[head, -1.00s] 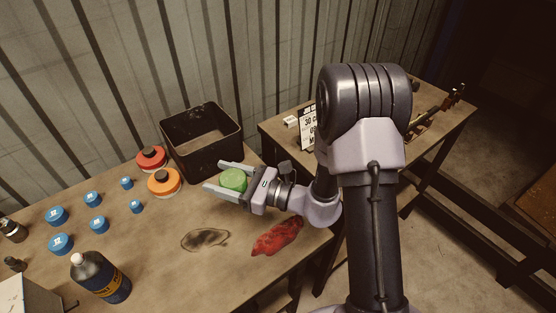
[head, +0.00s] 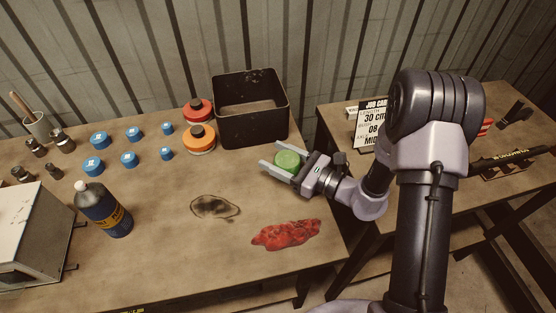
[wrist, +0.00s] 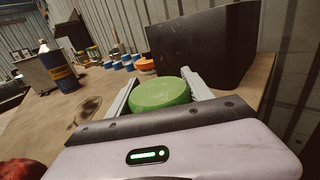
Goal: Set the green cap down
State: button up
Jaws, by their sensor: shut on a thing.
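The green cap (head: 287,160) is a round disc between the fingers of my gripper (head: 276,157). My gripper is shut on it, with one finger on each side. In the wrist view the green cap (wrist: 161,94) fills the space between the two grey fingers. The cap is over the right part of the wooden table (head: 270,220), in front of the black bin. I cannot tell whether its underside touches the table.
The black open bin (head: 250,108) stands just behind my gripper. Red (head: 197,109) and orange (head: 201,140) caps lie left of it, then several blue caps (head: 129,160). A red rag (head: 286,235) and a dark stain (head: 214,207) are in front. A bottle (head: 104,209) stands left.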

jog(key=shift+r, duration=0.15)
jog(key=shift+f+b, duration=0.55)
jog(key=shift+s, duration=0.1)
jog(key=o, duration=1.3)
jog(key=shift+f, duration=0.1)
